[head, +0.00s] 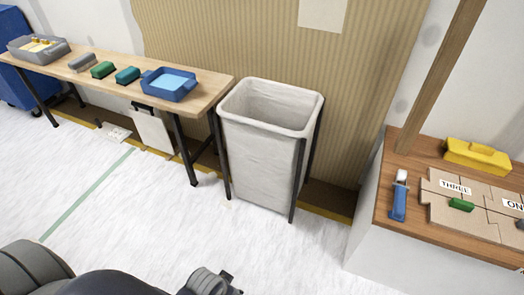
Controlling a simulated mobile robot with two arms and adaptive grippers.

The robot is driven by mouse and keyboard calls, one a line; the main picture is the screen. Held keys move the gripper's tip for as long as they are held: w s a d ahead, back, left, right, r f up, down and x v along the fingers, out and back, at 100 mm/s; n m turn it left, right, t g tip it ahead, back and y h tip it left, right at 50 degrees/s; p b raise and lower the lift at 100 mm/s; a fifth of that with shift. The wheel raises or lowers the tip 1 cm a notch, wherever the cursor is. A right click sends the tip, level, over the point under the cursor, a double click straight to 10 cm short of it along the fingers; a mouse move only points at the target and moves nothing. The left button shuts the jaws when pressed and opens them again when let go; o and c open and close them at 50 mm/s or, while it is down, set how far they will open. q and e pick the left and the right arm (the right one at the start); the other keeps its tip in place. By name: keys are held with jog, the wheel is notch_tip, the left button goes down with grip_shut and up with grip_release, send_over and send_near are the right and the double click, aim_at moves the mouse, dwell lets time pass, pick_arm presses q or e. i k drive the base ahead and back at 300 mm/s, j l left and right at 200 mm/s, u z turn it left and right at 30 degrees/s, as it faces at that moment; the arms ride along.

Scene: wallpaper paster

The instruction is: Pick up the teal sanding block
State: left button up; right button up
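The teal sanding block (127,75) lies on the wooden bench (212,88) along the wall at the left. It sits between a green block (103,69) and a blue tray (169,85), and nothing holds it. Dark parts of my own arm show along the bottom edge, well apart from the bench. I see no fingertips of either gripper.
A grey block (82,62) and a grey tray with yellow items (38,47) are farther left on the bench. A lined bin (262,150) stands at its right end. A wooden-topped table (408,235) is at right. Pale floor (130,205) in front is clear.

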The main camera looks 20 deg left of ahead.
aim_at(127, 76)
jog(key=u, duration=1.65)
